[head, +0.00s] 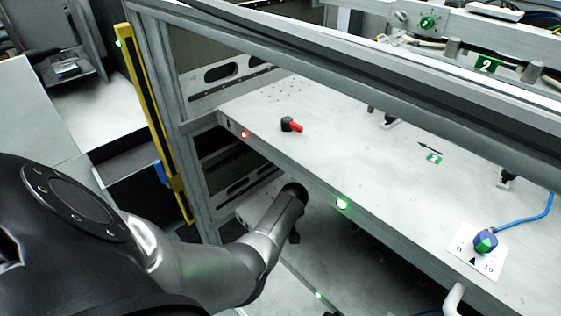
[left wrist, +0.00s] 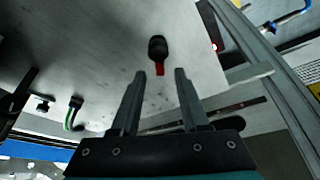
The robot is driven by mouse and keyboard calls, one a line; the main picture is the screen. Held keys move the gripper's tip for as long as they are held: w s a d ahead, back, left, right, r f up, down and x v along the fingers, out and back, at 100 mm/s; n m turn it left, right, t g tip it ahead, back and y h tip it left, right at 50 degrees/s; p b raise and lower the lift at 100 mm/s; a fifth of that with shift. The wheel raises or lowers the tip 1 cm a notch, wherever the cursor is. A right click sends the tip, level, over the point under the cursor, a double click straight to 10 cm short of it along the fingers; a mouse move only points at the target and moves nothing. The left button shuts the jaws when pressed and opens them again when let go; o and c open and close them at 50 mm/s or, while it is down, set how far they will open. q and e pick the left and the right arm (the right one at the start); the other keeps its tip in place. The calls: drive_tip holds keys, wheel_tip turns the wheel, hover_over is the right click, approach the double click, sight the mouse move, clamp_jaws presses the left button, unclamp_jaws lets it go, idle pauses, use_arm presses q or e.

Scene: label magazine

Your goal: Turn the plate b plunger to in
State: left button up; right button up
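In the left wrist view, a black plunger knob (left wrist: 158,46) with a red end stands on a grey plate (left wrist: 110,45). The red end points toward my left gripper (left wrist: 160,73), which is open. Its two fingertips lie either side of the red end in the picture; no contact shows, and the depth gap is unclear. In the head view, my left arm reaches under the upper plate (head: 350,165), and its fingers are hidden or too dark to make out. A similar black-and-red knob (head: 291,125) sits on the upper plate. No readable plate letter shows.
The upper plate's front edge overhangs my left forearm. A frame post with a yellow strip (head: 150,105) stands to the left. A blue-green knob (head: 486,241) with a blue cable sits on the upper plate at right. A lower plate (head: 345,275) lies beneath.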

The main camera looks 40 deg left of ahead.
use_arm(q)
drive_tip(key=s+d+r+m, duration=0.2)
drive_tip(key=s+d, duration=0.8)
drive_tip(key=s+d+f+m+b, duration=0.1)
drive_tip(key=f+b, duration=0.3)
drive_tip(key=f, duration=0.4)
drive_tip(key=s+d+f+m+h+b, duration=0.1)
drive_tip(key=s+d+f+m+b, duration=0.1)
drive_tip(key=f, duration=0.6)
drive_tip(key=s+d+f+m+h+b, duration=0.1)
drive_tip(key=s+f+m+b, duration=0.3)
drive_tip(key=f, duration=0.5)
drive_tip(key=shift+s+d+b, duration=0.35)
drive_tip(key=shift+s+b, duration=0.35)
drive_tip(key=shift+b, duration=0.2)
drive_tip(key=shift+f, duration=0.1)
